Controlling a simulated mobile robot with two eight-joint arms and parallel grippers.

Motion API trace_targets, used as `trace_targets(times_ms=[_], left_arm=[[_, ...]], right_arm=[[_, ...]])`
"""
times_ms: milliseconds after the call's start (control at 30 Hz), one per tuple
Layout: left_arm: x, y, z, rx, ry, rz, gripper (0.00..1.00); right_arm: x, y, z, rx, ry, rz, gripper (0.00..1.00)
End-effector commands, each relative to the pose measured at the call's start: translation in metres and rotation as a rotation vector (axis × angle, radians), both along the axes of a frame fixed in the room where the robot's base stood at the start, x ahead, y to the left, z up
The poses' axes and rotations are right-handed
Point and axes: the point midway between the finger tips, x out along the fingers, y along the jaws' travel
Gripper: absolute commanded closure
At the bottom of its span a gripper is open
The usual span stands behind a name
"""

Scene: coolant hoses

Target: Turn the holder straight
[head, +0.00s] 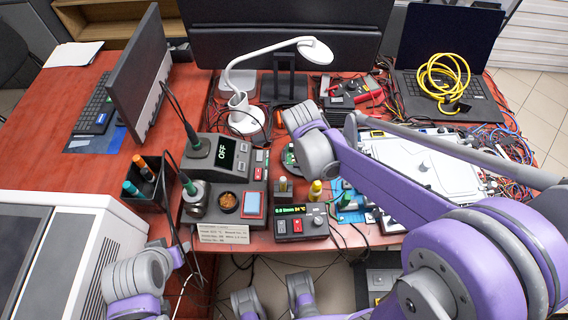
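Which thing is the holder is not certain. A dark open box (156,205) with orange- and teal-handled tools stands at the desk's left front. Beside it, a grey stand (197,211) with a green-handled tool stands by a station with an OFF display (226,153). Both sit slightly turned in the picture. My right arm comes in from the right and bends over the middle of the desk. Part of my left arm shows at the lower left, short of the desk front. I can make out no fingertips of either gripper.
A label card (223,234) lies at the front edge. A small instrument (301,226) with a green display stands right of it. A white lamp (243,108), a monitor (139,75) and a laptop (445,50) stand farther back. Cables hang at the front.

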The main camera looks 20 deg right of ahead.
Motion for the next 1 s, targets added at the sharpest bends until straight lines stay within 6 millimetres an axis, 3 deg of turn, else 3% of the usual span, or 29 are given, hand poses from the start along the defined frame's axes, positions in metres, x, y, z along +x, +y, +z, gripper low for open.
trace_targets(times_ms=[1000], left_arm=[[0.0001, 0.0000, 0.0009, 0.000, 0.000, 0.000, 0.50]], right_arm=[[-0.0001, -0.0044, 0.0014, 0.001, 0.000, -0.012, 1.00]])
